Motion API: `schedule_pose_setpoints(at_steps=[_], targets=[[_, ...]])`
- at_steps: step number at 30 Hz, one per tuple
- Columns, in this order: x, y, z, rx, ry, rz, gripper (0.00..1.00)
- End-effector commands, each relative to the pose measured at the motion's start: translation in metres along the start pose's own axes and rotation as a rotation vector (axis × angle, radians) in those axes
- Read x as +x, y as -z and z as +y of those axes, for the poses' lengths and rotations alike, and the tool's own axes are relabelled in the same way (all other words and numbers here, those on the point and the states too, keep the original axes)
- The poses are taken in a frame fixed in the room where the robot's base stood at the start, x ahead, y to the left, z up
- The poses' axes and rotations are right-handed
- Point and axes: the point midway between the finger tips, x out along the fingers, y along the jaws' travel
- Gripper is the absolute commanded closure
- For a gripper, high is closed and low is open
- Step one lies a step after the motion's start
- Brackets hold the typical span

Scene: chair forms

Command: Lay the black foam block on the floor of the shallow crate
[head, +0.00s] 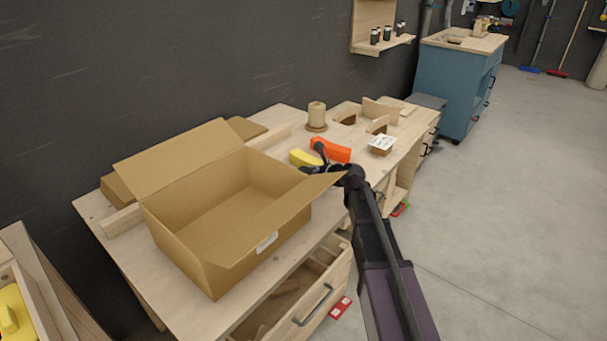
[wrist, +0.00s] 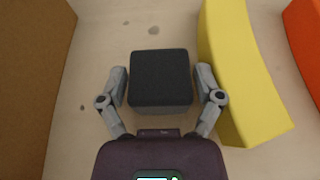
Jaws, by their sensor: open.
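The black foam block (wrist: 160,78) lies on the wooden bench top in the wrist view, with a dark top and a greyer front side. My gripper (wrist: 160,85) is open, with one finger on each side of the block; I cannot tell whether either finger touches it. In the head view my gripper (head: 320,166) is low over the bench, just beyond the right flap of an open cardboard box (head: 185,240). The block cannot be made out there. No container is plainly a shallow crate; a wooden-sided box (head: 28,318) shows partly at the lower left.
A yellow curved piece (wrist: 235,75) lies close right of my gripper, with an orange piece (wrist: 305,40) beyond. The cardboard box wall (wrist: 30,75) stands at left. A spool (head: 316,116) and small wooden parts stand farther back. A drawer (head: 300,300) is open in front.

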Motion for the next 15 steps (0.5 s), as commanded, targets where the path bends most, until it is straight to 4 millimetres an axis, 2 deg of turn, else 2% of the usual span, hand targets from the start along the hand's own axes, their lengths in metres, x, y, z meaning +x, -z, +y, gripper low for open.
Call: schedule_pose_setpoints(at_steps=[5, 11, 15], targets=[[-0.002, -0.004, 0.000, 0.000, 0.000, 0.000, 0.16], [-0.023, -0.004, 0.001, 0.002, 0.001, 0.000, 0.16], [-0.044, -0.005, 0.001, 0.001, 0.002, -0.001, 0.16]])
